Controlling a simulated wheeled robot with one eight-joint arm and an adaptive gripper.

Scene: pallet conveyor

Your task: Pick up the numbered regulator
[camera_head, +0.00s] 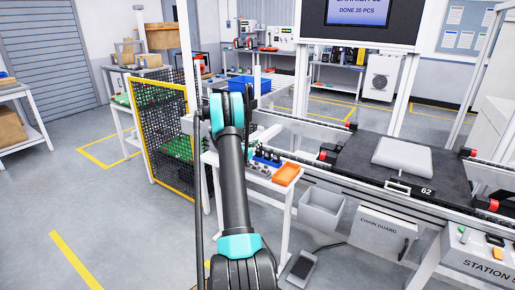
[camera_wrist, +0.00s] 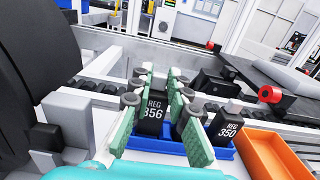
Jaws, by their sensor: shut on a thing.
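In the wrist view, a dark regulator labelled REG 356 (camera_wrist: 152,116) stands upright between the two green-padded fingers of my gripper (camera_wrist: 158,88), which is shut on it. It stands in or just above a blue tray (camera_wrist: 140,145); I cannot tell whether its base touches the tray. A second dark regulator labelled REG 350 (camera_wrist: 228,121) stands to the right, outside the fingers. Another dark part shows partly behind the right finger. In the head view, my arm hides most of the gripper and part of the small regulators (camera_head: 268,156).
An orange tray (camera_head: 287,175) lies right of the blue tray on the white side table (camera_head: 279,189). The conveyor runs behind it, with a dark pallet marked 62 (camera_head: 359,165) carrying a grey part (camera_head: 402,157). A black mesh fence (camera_head: 160,125) stands at the left.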

